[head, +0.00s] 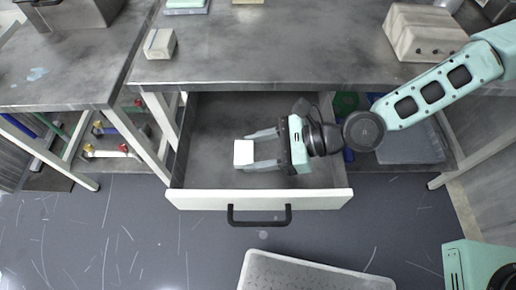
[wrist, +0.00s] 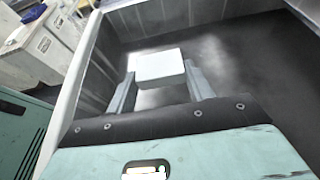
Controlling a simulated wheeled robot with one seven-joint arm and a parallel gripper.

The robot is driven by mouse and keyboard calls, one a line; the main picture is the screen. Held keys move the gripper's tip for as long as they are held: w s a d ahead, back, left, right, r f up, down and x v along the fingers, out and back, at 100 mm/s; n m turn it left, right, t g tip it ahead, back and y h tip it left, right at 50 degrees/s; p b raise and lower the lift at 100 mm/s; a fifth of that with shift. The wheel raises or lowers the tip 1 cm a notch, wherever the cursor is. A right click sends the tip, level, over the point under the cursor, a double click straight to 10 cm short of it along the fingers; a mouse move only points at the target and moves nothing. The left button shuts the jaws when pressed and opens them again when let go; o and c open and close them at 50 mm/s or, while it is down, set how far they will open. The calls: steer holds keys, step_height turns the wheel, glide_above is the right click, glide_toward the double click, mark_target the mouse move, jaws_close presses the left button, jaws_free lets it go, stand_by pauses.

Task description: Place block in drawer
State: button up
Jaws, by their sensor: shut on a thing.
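A white block (head: 244,152) is held between the fingertips of my gripper (head: 262,150). My gripper is shut on it and points left, over the open drawer (head: 260,199). In the wrist view the white block (wrist: 160,66) sits at the ends of both fingers, with the dark drawer floor (wrist: 250,60) behind it. The drawer is pulled out, with a white front and a black handle (head: 259,215). I cannot tell whether the block touches the drawer floor.
The grey bench top (head: 290,45) lies behind the drawer. On it are a small pale block (head: 159,43) at left and a larger block (head: 424,33) at right. A light grey perforated mat (head: 310,272) lies in front. The drawer's left part is clear.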

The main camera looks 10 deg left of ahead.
steer(key=shift+f, duration=0.2)
steer(key=shift+f, duration=0.35)
steer(key=o, duration=1)
steer(key=shift+r, duration=0.25)
steer(key=v, duration=0.4)
steer(key=p+v, duration=0.1)
steer(key=v, duration=0.7)
steer(key=shift+r, duration=0.35)
